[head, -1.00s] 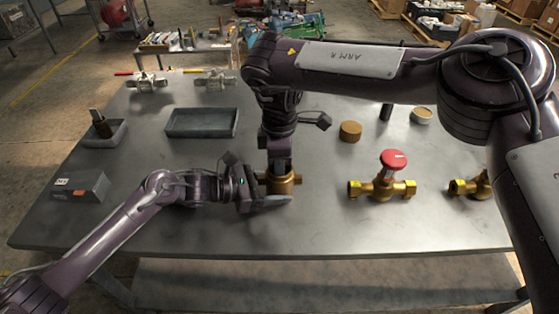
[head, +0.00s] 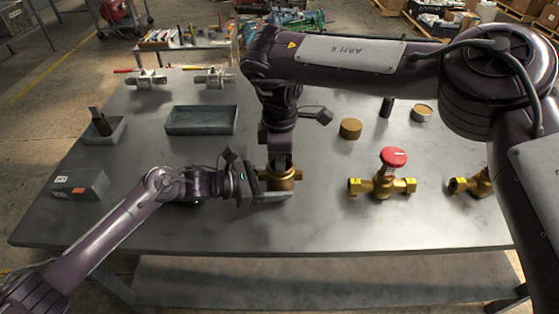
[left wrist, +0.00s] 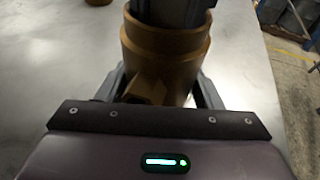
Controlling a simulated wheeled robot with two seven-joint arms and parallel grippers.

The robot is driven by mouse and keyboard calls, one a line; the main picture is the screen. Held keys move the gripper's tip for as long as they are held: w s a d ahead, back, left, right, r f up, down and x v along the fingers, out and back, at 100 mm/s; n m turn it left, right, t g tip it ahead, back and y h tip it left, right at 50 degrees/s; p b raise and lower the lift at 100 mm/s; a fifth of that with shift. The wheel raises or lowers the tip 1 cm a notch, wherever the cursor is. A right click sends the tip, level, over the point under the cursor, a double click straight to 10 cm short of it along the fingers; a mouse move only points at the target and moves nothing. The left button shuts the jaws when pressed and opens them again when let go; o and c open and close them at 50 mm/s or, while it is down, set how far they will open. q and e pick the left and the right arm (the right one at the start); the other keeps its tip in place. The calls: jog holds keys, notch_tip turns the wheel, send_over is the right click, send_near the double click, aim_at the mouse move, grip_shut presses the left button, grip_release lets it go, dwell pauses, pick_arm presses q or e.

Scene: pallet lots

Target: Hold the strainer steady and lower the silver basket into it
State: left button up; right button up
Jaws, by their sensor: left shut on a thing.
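The strainer (head: 285,184) is a brass body with a round open collar and side ports, near the table's front middle. It also shows close up in the left wrist view (left wrist: 165,62). My left gripper (head: 264,193) is shut on the strainer from the left, with a finger on each side in the left wrist view. My right gripper (head: 281,162) points straight down over the strainer. Its grey end (left wrist: 172,10) reaches the collar mouth. The silver basket cannot be made out; the right gripper and the collar hide that spot. I cannot tell whether the right jaws are shut.
A brass valve with a red handwheel (head: 393,158) stands to the right, with another brass fitting (head: 470,186) beyond it. A grey tray (head: 202,120), a small bin (head: 103,132) and a grey box (head: 80,186) lie left. The front table strip is clear.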

pick_arm(q)
jog(key=shift+f, duration=0.35)
pick_arm(e)
jog(key=shift+a+r, duration=0.15)
jog(key=shift+r, duration=0.8)
pick_arm(q)
jog(key=shift+a, duration=0.1)
pick_arm(e)
jog(key=shift+o, duration=1)
jog(key=shift+r, duration=0.35)
pick_arm(q)
jog(key=shift+s, duration=0.1)
pick_arm(e)
jog(key=shift+r, duration=2)
pick_arm(q)
jog(key=o, duration=1.5)
jog(key=shift+r, duration=0.1)
